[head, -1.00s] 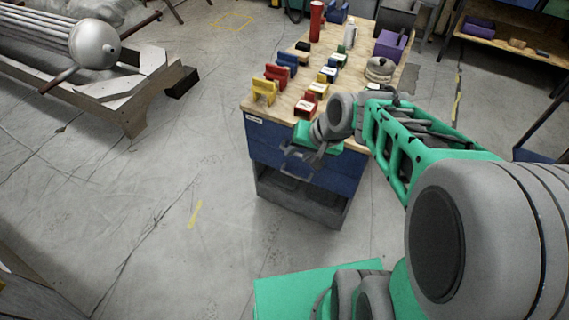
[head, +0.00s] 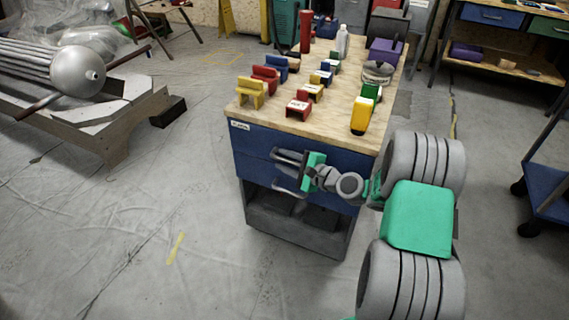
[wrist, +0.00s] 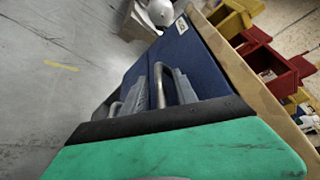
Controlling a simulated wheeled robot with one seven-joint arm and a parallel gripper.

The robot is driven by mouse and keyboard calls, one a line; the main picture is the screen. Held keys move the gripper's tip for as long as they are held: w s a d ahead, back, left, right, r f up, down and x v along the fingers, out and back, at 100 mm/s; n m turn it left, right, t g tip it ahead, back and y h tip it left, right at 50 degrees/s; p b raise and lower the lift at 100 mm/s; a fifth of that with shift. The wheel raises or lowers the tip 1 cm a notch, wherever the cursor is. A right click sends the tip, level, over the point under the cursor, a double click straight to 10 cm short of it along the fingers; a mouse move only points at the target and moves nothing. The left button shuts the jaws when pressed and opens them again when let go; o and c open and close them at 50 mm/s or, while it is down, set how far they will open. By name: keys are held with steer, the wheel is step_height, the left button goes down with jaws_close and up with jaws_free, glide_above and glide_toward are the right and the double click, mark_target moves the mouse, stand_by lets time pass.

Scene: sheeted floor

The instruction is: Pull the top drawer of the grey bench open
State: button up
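The grey bench (head: 300,235) has a wooden top, two blue drawer fronts and an open grey lower part. Its top drawer (head: 252,138) looks closed, flush with the bench. My gripper (head: 280,158) is at the front of this drawer, by its handle. In the wrist view, the bar handle (wrist: 159,86) stands between the two dark fingers of my gripper (wrist: 160,78). The fingers are apart, with a gap showing beside the bar. I cannot tell whether either finger touches it. The lower drawer (head: 250,170) also looks closed, with its own handle (head: 287,190) below my gripper.
Several coloured bins (head: 299,105), a red cylinder (head: 306,28) and a white bottle (head: 342,42) stand on the bench top. A wooden frame with a metal tank (head: 78,70) is at left. The floor before and left of the bench is clear.

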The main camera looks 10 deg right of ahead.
steer(key=shift+w+a, duration=0.15)
steer(key=shift+w, duration=0.05)
steer(key=shift+c, duration=0.5)
jaws_close()
stand_by(0.8)
